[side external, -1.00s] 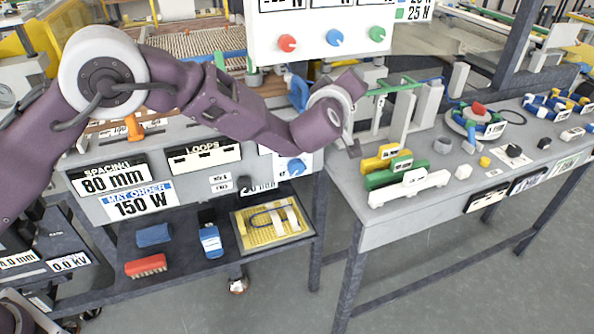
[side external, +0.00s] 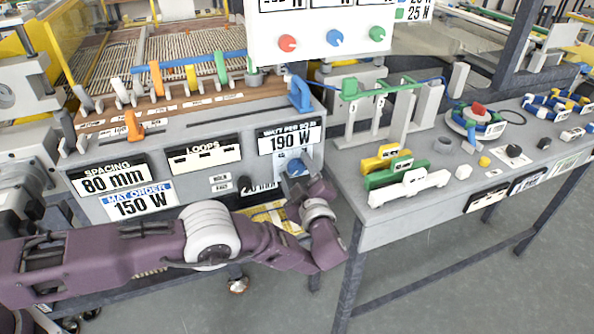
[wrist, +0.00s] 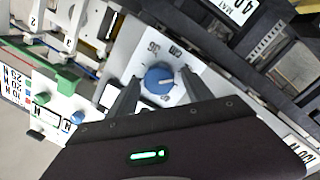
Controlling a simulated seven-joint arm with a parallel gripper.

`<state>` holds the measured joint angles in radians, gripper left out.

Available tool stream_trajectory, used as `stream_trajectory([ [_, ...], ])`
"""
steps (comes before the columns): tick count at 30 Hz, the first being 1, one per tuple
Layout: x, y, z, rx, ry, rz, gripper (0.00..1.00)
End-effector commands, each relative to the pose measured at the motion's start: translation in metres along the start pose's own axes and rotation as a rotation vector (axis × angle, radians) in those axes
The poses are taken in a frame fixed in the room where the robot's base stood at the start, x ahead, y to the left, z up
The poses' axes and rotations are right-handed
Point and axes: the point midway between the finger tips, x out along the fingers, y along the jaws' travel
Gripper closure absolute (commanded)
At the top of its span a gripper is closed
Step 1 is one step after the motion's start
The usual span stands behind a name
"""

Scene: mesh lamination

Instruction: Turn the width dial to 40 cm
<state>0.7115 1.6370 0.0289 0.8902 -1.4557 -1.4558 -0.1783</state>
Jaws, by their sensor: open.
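The blue dial (side external: 293,166) sits on a white plate at the right end of the front panel, under the display reading 190 W. In the wrist view the blue dial (wrist: 159,80) carries a white pointer line, and printed marks, too small to read surely, stand around it on the plate (wrist: 150,45). My gripper (wrist: 160,88) is open, with one dark finger on each side of the dial. I cannot tell whether the fingers touch it. In the side view my gripper (side external: 294,182) is at the panel and hides the lower part of the dial's plate.
A blue lever (side external: 300,93) stands above the 190 W display (side external: 290,139). A grey table (side external: 400,215) with green, yellow and white holders stands close on the right. My arm covers much of the lower shelf.

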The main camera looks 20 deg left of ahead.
Motion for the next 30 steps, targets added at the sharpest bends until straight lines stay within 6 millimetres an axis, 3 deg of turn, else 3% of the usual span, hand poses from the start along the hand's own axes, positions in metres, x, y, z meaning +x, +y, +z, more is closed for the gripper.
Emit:
stream_trajectory([
  [4,-0.0002,0.0001,0.0001,0.0,0.0,0.0,0.45],
  [12,-0.0005,0.0003,0.0001,0.0,-0.001,0.0,0.98],
  [22,-0.0006,0.0006,0.0,0.045,-0.004,-0.003,1.0],
  [30,-0.0008,0.0019,0.0,0.228,-0.016,-0.013,1.0],
])
